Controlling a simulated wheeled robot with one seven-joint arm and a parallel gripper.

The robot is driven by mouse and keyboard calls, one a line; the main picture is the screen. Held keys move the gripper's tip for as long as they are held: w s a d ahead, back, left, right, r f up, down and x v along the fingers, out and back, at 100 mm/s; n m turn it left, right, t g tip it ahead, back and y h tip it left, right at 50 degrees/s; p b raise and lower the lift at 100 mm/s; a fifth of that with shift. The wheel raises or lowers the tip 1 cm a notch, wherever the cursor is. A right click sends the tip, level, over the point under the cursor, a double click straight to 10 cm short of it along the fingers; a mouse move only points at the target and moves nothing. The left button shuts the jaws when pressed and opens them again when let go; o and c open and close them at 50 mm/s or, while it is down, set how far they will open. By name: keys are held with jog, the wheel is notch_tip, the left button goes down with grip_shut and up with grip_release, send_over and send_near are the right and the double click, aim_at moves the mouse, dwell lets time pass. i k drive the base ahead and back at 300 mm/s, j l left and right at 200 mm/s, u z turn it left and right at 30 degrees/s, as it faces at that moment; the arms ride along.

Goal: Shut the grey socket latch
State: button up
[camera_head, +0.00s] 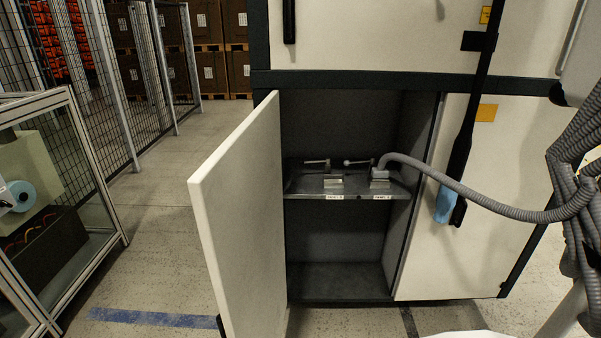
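Two small metal sockets sit on a shelf (300,189) inside an open cabinet. The left socket (333,182) has no hose in it. A grey ribbed hose (460,190) runs from the right socket (379,176) out of the cabinet to the right. A light lever with a knobbed end (357,162) lies behind and between the sockets, and another lever (317,163) lies behind the left one. Which is the grey socket latch, and whether it is open, I cannot tell at this size. My gripper is not in view.
The left cabinet door (240,220) stands open toward me; the right door (470,245) is shut. The hose crosses in front of it. A glazed machine (60,200) stands left, with open floor between.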

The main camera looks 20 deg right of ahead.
aim_at(347, 163)
jog(key=i+j+z, duration=0.55)
jog(key=z, duration=0.25)
jog(key=j, duration=0.1)
